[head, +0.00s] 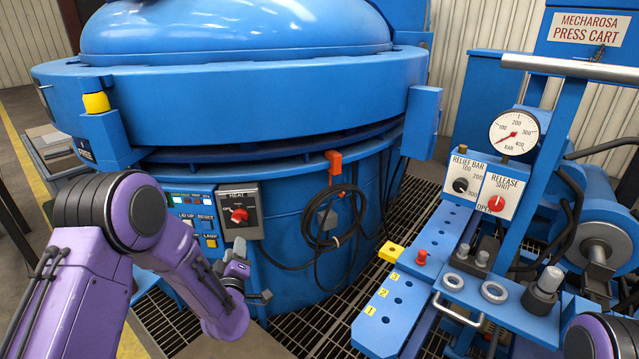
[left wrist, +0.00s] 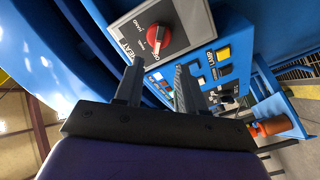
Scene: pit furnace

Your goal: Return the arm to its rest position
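My left arm (head: 165,235) comes in from the left in the head view, bent at the elbow, with its forearm in front of the blue furnace. My left gripper (head: 247,282) is low in front of the furnace wall, below the control panel, and partly hidden by the forearm. In the left wrist view the left gripper (left wrist: 158,80) has its two dark fingers apart, with nothing seen held between them. The panel's heat switch (left wrist: 157,38) lies beyond the fingertips. Part of my right arm (head: 603,338) shows at the bottom right; its gripper is out of view.
The heat switch box (head: 239,212) and a lit button panel (head: 190,212) are on the furnace (head: 270,95). A looped black cable (head: 340,225) hangs right of them. The press cart (head: 460,290) stands at the right. Floor grating (head: 315,325) lies between.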

